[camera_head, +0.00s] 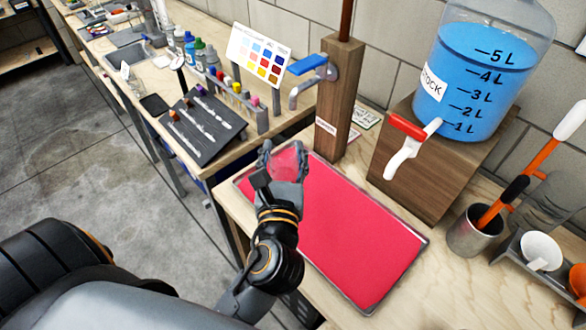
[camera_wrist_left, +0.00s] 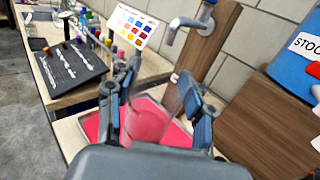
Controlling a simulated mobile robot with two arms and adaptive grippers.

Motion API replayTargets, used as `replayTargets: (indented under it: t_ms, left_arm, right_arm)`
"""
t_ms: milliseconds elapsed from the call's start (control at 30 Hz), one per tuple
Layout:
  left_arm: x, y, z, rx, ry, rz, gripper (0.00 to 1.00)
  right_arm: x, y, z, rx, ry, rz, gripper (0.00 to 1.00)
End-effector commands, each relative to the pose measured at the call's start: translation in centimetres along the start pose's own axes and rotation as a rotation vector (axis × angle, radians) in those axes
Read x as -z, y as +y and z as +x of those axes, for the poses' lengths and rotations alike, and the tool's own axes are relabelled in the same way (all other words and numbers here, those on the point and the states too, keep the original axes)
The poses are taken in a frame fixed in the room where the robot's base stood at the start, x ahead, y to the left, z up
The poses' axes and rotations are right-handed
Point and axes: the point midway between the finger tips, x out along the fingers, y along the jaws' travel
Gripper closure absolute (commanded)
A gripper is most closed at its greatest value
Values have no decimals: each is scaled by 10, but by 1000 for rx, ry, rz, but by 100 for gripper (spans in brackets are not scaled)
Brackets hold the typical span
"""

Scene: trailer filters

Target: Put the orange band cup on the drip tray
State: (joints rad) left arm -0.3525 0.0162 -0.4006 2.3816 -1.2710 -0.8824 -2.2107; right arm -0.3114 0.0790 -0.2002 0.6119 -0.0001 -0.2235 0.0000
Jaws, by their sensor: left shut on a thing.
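My left gripper (camera_head: 284,149) is shut on a clear, see-through cup (camera_head: 286,162) and holds it over the far left corner of the drip tray (camera_head: 350,225). The tray is a flat red surface with a grey rim on the wooden counter. In the left wrist view, the cup (camera_wrist_left: 152,120) stands between the two fingers, with the red of the tray showing through it. I cannot make out an orange band on it. Whether its base touches the tray is hidden. My right gripper is not in view.
A wooden post (camera_head: 338,100) with a metal tap (camera_head: 306,88) rises behind the tray. A blue liquid tank (camera_head: 480,75) with a red-handled spigot (camera_head: 408,135) sits on a wooden block (camera_head: 425,165) at right. A metal cup of tools (camera_head: 475,232) stands right. Most of the tray is clear.

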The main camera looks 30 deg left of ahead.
Motion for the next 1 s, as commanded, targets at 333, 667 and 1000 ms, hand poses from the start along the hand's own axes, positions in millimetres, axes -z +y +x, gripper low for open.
replayTargets:
  t_ms: [333,667,1000]
  left_arm:
    - [33,-9,81,0,-4,2,100]
    - [84,-13,119,1,-2,1,100]
    - [118,-14,128,1,-1,2,100]
  right_arm:
    - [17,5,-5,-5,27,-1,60]
    - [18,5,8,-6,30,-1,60]
    - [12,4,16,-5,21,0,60]
